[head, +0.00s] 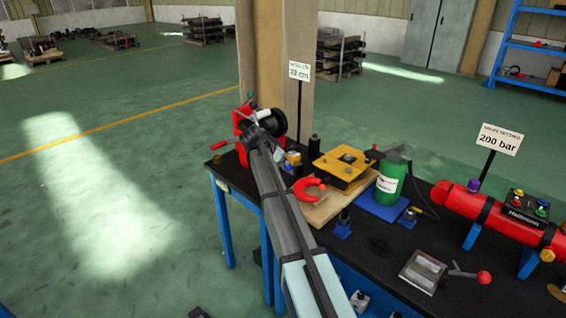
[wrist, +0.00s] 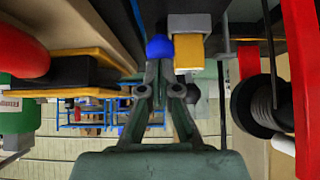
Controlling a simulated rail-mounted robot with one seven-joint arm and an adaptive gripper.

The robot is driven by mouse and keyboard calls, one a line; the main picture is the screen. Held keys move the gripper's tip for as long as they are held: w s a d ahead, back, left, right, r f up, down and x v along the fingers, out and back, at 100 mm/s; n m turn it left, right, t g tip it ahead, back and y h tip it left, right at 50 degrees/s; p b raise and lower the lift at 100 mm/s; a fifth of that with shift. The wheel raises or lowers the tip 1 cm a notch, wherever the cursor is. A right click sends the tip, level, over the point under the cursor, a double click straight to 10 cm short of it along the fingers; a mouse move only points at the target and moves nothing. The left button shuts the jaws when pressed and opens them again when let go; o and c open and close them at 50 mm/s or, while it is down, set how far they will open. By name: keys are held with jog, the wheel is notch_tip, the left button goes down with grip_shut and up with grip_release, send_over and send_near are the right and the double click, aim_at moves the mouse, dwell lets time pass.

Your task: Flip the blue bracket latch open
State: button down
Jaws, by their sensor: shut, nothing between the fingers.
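My gripper (wrist: 164,70) is shut and empty, its fingertips together in the wrist view. A rounded blue part (wrist: 160,47) shows just beyond the fingertips; I cannot tell whether they touch it. It may be the latch's handle, but its hinge and position are not clear. A yellow block with a white part (wrist: 188,52) sits right beside it. In the head view my arm reaches over the bench's left end and largely hides the gripper. A small blue piece (head: 287,167) shows there beside the small yellow-and-white block (head: 293,158).
A red stand with a black reel (head: 272,122) is close to the gripper. A red horseshoe part (head: 307,189), a yellow-and-black fixture (head: 345,165) and a green bottle (head: 390,178) stand nearby. A red cylinder (head: 460,200) lies on the right. A blue bracket (head: 343,228) stands near mid-bench.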

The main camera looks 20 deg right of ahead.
jog(key=shift+r, duration=0.1)
jog(key=d+r+v, duration=0.1)
jog(key=v, duration=1.1)
jog(key=shift+w+r, duration=0.2)
jog(key=shift+r, duration=0.25)
jog(key=shift+a, duration=0.15)
